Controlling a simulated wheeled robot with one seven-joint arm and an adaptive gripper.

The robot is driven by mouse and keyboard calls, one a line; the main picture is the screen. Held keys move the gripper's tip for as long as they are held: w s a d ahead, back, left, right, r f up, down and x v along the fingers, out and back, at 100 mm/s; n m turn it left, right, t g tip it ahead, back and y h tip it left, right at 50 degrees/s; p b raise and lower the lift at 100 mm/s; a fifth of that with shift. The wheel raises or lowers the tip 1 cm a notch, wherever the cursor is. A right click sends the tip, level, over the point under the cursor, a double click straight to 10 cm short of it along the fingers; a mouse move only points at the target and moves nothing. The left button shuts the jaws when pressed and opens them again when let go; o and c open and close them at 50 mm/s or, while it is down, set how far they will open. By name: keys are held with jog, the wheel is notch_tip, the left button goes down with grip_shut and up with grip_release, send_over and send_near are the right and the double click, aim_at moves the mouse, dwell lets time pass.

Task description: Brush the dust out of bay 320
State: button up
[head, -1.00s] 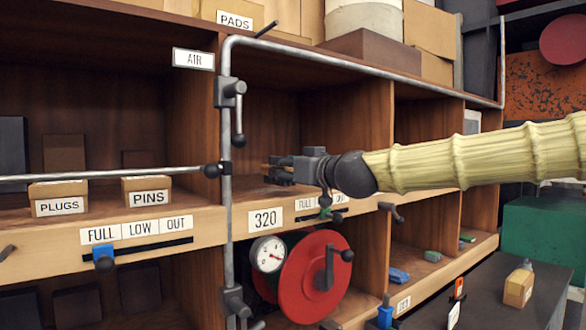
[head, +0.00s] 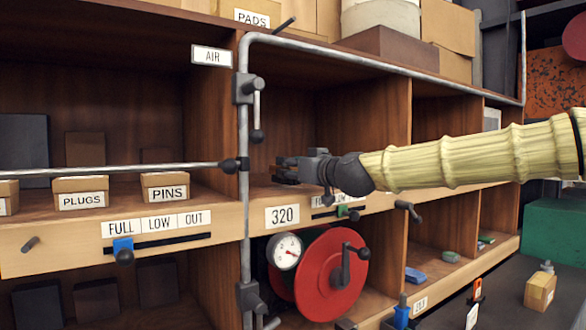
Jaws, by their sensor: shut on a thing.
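Bay 320 is the wooden compartment above the white 320 label (head: 282,216), right of the vertical grey pipe. My gripper (head: 284,170) reaches into the bay's opening from the right, low and just above its floor. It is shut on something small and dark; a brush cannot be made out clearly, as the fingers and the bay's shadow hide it. The bay's floor shows only as a narrow strip, and I cannot make out dust on it.
The grey pipe (head: 243,200) with valve handles stands at the bay's left edge, its upper run (head: 380,72) crossing above. A red reel (head: 330,275) and gauge (head: 286,251) sit below. Boxes marked PLUGS (head: 81,194) and PINS (head: 165,187) stand left. A handle (head: 408,210) juts out right.

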jog(key=shift+f+b, duration=0.5)
jog(key=shift+f, duration=0.05)
dwell(0.5)
jog(key=shift+s, duration=0.1)
jog(key=shift+s+a, duration=0.6)
jog(key=shift+a, duration=0.35)
jog(key=shift+s+a+f+b, duration=0.15)
jog(key=shift+s+a+b, duration=0.15)
jog(key=shift+s+a, duration=0.55)
jog(key=shift+w+d+r, duration=0.1)
jog(key=shift+w+d, duration=0.7)
jog(key=shift+d, duration=0.15)
jog(key=shift+w+d+r, duration=0.1)
jog(key=shift+w+d, duration=0.65)
jog(key=shift+d, duration=0.2)
jog(key=shift+w+d+f+b, duration=0.1)
jog(key=shift+w+d+b, duration=0.15)
jog(key=shift+w+d, duration=0.55)
jog(key=shift+w+d+f+b, duration=0.1)
jog(key=shift+w+d+b, duration=0.1)
jog(key=shift+w+d, duration=0.6)
jog(key=shift+s+d, duration=0.2)
jog(key=shift+s, duration=0.1)
jog(key=shift+a, duration=0.1)
jog(key=shift+s+a+r, duration=0.1)
jog(key=shift+s+a, duration=0.6)
jog(key=shift+a, duration=0.2)
